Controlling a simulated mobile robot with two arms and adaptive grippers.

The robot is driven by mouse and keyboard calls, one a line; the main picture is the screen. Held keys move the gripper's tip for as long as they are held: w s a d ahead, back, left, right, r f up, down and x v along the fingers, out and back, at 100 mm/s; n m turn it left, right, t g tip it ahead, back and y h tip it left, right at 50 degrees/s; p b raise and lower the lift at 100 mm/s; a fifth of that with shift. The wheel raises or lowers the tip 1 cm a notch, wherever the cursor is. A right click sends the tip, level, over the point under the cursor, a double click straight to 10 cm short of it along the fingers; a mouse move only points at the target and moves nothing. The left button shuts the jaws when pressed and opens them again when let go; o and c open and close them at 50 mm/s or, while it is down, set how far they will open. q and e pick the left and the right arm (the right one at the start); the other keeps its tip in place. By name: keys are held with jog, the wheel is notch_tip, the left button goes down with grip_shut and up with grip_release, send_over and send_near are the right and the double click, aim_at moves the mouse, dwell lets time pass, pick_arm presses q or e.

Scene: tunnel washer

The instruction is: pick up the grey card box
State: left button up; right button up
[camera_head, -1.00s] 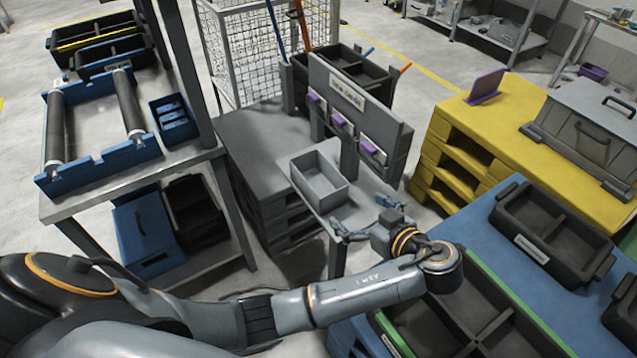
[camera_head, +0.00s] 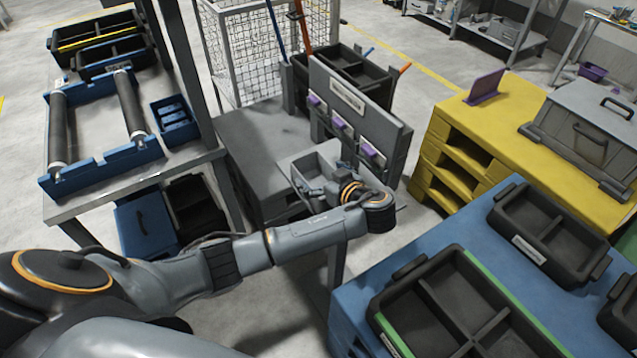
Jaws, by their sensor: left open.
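The grey card box (camera_head: 306,163) is an open-topped light grey box on a small grey stand below a board with purple-marked cards. My left gripper (camera_head: 323,180) is open at the box's near right side, with its fingers spread in front of and over that part. The gripper and wrist hide the box's near right corner and much of its near wall. I cannot tell whether the fingers touch it. My right gripper is not in view.
The grey card board (camera_head: 358,120) stands close behind the box. A blue table (camera_head: 430,240) with black divided trays (camera_head: 462,310) is at the lower right. A yellow stand (camera_head: 510,130) is at the right, and a metal rack (camera_head: 100,195) at the left.

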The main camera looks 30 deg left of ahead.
pick_arm(q)
jog(key=shift+w+a+f, duration=0.2)
jog(key=shift+a, duration=0.15)
jog(key=shift+c, duration=0.2)
jog(key=c, duration=1.3)
jog(key=shift+o, duration=0.2)
jog(key=shift+r, duration=0.1)
